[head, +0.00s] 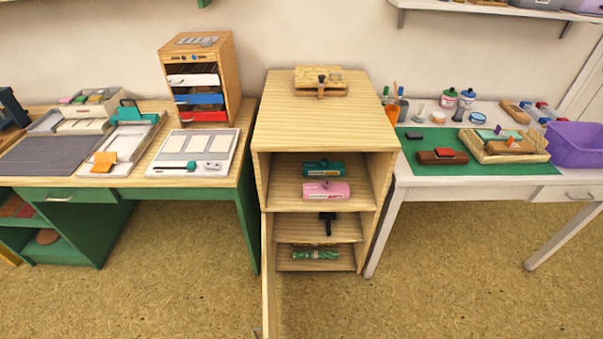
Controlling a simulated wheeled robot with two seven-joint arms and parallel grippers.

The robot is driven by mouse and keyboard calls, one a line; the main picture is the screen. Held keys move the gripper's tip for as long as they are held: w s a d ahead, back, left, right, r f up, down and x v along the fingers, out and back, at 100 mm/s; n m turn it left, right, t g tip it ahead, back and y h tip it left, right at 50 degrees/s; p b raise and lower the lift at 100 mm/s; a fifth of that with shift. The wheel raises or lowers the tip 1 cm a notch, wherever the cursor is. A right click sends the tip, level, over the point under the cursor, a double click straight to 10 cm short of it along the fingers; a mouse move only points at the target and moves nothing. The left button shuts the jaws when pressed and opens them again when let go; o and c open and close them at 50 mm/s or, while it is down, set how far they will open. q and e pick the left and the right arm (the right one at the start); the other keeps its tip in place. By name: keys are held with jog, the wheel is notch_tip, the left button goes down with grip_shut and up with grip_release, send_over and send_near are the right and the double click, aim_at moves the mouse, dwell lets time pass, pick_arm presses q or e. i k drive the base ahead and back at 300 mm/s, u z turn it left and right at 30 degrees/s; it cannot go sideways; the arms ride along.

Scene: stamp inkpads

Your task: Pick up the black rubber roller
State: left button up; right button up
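A small black object with a handle-like stem (327,218), which looks like the black rubber roller, sits on the middle shelf of the wooden cabinet (325,110). It is small and dark in the head view, so its details are hard to tell. The shelf above it holds a teal item (323,168) and a pink item (325,190). The bottom shelf holds a green item (315,254). Neither of my grippers is in view.
The cabinet door (268,275) stands open at the left of the shelves, jutting forward. A green desk (150,185) stands left and a white table (390,235) right of the cabinet. The floor (420,300) in front is clear.

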aim_at(328, 217)
jog(key=u, duration=1.35)
jog(key=k, duration=0.55)
jog(key=z, duration=1.25)
